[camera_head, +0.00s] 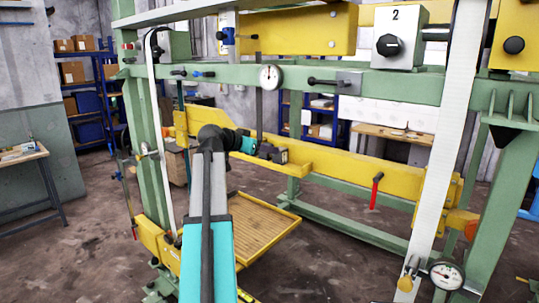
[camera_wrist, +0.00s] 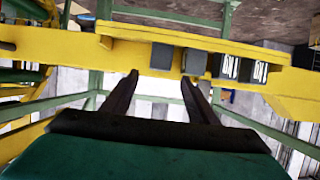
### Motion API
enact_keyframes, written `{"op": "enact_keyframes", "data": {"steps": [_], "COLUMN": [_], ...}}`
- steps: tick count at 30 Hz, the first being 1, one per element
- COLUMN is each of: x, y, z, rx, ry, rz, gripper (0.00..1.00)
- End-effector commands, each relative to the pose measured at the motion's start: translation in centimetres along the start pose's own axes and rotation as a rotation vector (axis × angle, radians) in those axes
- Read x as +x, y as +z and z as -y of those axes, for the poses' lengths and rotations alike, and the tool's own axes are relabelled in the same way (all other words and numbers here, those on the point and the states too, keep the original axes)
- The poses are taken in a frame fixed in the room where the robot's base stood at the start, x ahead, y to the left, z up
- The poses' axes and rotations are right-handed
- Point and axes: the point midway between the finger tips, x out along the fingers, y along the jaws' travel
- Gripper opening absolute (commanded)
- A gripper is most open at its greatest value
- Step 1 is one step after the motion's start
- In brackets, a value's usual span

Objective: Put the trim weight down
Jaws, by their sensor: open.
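In the wrist view, several dark grey blocks stand in a row on the yellow beam's ledge (camera_wrist: 240,45). One plain grey block (camera_wrist: 162,56) is just beyond and between the fingertips; I take it to be the trim weight. My gripper (camera_wrist: 160,80) is open with nothing held between its fingers. A gap shows between the fingertips and the block, though its depth is hard to judge. In the head view my gripper (camera_head: 267,151) is at the yellow beam (camera_head: 335,167), and the blocks there are mostly hidden by it or too small to tell apart.
Two more blocks with white markings (camera_wrist: 228,67) (camera_wrist: 259,72) stand close beside. A yellow-rimmed slatted tray (camera_head: 292,219) hangs below my arm. A red handle (camera_head: 376,190) is on the beam to the right. Green frame posts (camera_head: 143,150) and a white strap (camera_head: 448,130) flank the space.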

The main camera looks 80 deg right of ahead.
Motion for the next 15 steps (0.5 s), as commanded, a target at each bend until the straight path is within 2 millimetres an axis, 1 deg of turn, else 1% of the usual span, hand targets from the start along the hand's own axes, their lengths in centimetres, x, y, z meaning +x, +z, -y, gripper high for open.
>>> {"op": "enact_keyframes", "data": {"steps": [1,3,6,10,15], "x": [-0.8,-1.8,-2.9,-3.9,-4.4], "y": [0.3,0.3,0.2,0.1,0.0], "z": [0.0,0.0,0.0,0.0,0.0], "rx": [0.000,0.000,0.000,0.000,0.000], "ry": [-0.001,-0.002,0.000,0.000,0.001], "rz": [-0.001,-0.001,0.000,-0.001,0.000], "gripper": [0.54,0.54,0.54,0.54,0.54]}}
